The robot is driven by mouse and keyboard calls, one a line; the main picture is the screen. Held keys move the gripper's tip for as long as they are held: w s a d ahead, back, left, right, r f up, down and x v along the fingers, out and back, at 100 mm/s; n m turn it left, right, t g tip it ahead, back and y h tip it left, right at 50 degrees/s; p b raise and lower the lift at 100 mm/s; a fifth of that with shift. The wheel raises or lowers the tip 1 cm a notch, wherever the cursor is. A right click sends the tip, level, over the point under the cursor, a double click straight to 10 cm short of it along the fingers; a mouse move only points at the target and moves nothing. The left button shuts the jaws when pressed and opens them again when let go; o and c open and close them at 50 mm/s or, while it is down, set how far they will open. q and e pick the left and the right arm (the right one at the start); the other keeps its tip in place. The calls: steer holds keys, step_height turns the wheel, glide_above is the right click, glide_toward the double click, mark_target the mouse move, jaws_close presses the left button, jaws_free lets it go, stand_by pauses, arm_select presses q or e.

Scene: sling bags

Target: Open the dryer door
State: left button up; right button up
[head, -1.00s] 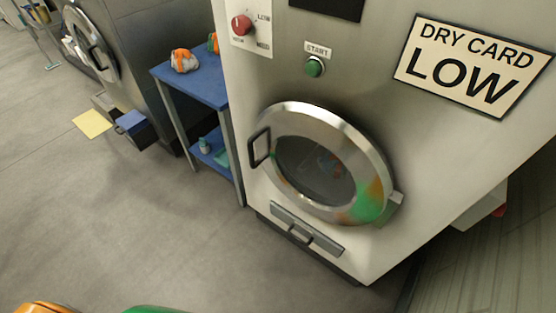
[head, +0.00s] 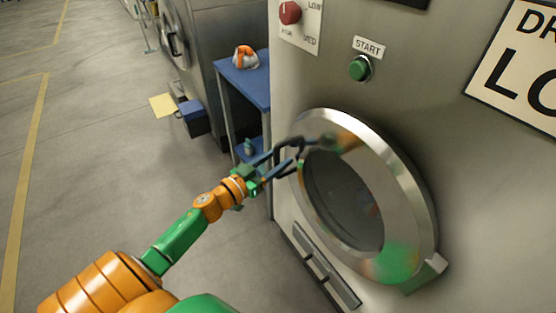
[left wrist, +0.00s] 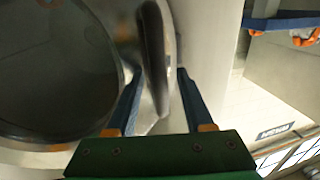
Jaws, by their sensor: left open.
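The dryer door (head: 412,185) is a round, shiny metal ring with dark glass, and it looks shut against the steel dryer front. Its dark handle (left wrist: 153,55) stands at the door's left edge in the head view, partly covered there by my gripper. My left gripper (head: 287,156) is open at the handle. In the left wrist view the handle lies between the two blue fingers (left wrist: 160,72), apart from a firm grip; whether either finger touches it I cannot tell. My right gripper is not in view.
A green start button (head: 360,68) and a red knob (head: 289,12) sit above the door. A blue shelf table (head: 243,80) stands close to the left of the dryer, with an orange and white bundle (head: 245,57) on it.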

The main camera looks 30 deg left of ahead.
arm_select(q)
jaws_close()
stand_by(1.5)
